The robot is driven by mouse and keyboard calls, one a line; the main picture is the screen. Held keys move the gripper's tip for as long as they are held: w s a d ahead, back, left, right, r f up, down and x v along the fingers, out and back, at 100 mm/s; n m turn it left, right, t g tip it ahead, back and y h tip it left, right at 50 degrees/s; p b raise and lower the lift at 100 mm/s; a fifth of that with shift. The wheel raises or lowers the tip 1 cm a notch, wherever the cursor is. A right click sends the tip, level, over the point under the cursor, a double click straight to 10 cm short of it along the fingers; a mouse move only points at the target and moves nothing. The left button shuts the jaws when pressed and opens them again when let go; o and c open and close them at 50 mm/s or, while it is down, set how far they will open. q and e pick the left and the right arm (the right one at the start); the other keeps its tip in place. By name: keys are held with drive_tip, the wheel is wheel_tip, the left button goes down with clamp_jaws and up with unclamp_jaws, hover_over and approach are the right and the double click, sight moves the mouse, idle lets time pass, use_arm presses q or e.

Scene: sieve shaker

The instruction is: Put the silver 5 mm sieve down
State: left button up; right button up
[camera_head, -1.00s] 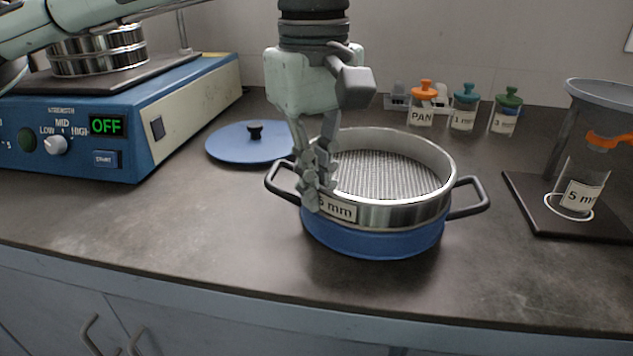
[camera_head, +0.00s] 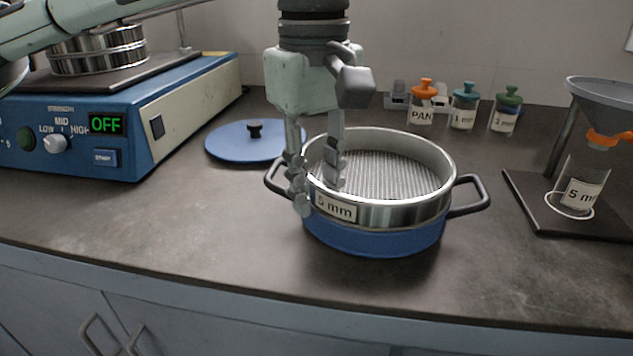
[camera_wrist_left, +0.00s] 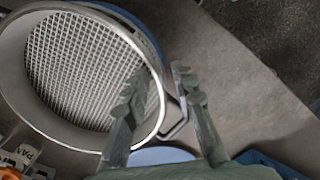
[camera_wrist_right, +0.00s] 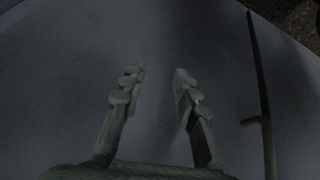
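The silver 5 mm sieve (camera_head: 400,212) sits level on a blue pan (camera_head: 375,238) with two dark side handles, on the countertop. Its mesh shows in the left wrist view (camera_wrist_left: 75,65). My left gripper (camera_head: 317,185) is open at the sieve's left rim. One finger is inside the rim and the other outside, with gaps beside the wall. My right gripper (camera_wrist_right: 156,88) shows only in the right wrist view, open with nothing between its fingers.
A blue lid (camera_head: 240,148) lies behind left. The blue shaker (camera_head: 175,120) reads OFF and carries silver sieves (camera_head: 98,50). Several small jars (camera_head: 463,108) stand at the back. A funnel stand (camera_head: 545,205) with a beaker is at right. The front counter is clear.

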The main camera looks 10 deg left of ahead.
drive_tip(key=shift+r, duration=0.1)
